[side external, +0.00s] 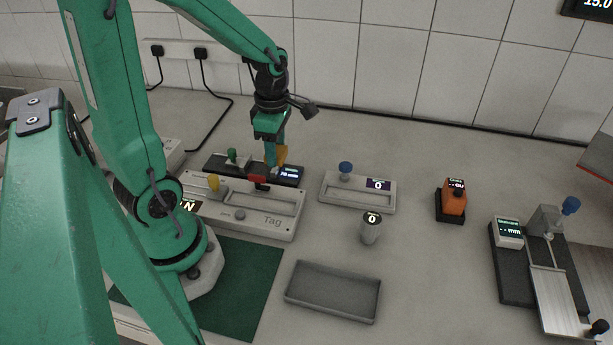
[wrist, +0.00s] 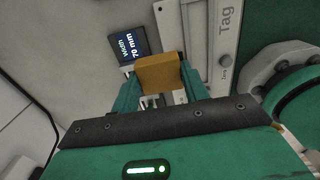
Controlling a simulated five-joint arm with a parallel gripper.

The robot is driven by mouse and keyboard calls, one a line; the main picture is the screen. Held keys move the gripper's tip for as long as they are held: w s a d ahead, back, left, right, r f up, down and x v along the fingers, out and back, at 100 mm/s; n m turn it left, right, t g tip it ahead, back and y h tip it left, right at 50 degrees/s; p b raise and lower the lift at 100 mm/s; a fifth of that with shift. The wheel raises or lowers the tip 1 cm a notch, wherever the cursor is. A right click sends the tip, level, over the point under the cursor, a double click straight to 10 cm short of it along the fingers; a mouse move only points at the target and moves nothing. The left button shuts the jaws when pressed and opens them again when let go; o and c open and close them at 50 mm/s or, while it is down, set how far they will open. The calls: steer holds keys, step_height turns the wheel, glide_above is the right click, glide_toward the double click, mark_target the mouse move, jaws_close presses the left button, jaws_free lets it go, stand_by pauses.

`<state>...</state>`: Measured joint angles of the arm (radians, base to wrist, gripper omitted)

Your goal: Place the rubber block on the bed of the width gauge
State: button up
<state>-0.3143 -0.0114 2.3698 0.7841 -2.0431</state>
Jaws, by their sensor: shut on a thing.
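My gripper (side external: 273,165) is shut on an ochre block, which I take as the rubber block (side external: 283,155). In the wrist view the block (wrist: 160,73) sits between the two green fingers. The width gauge (side external: 290,173) is a long dark unit behind the Tag unit, with a green knob at its left and a display at its right end. In the wrist view its display (wrist: 128,45) reads "Width 70 mm". My gripper is over the right half of the gauge. The fingers hide part of its bed, and I cannot tell whether the block touches it.
The pale Tag unit (side external: 270,222) with a yellow knob lies just in front. A grey unit with a blue knob (side external: 345,168), a small cylinder (side external: 371,230), an orange device (side external: 453,200) and an empty tray (side external: 331,312) stand rightward. Another gauge (side external: 508,234) is far right.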

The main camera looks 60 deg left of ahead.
glide_above(263, 169)
step_height(263, 169, down, 5)
steer(key=shift+f, duration=0.1)
steer(key=shift+f, duration=1.9)
steer(key=shift+f, duration=0.15)
steer(key=o, duration=1.1)
steer(key=shift+c, duration=0.2)
step_height(263, 169, up, 12)
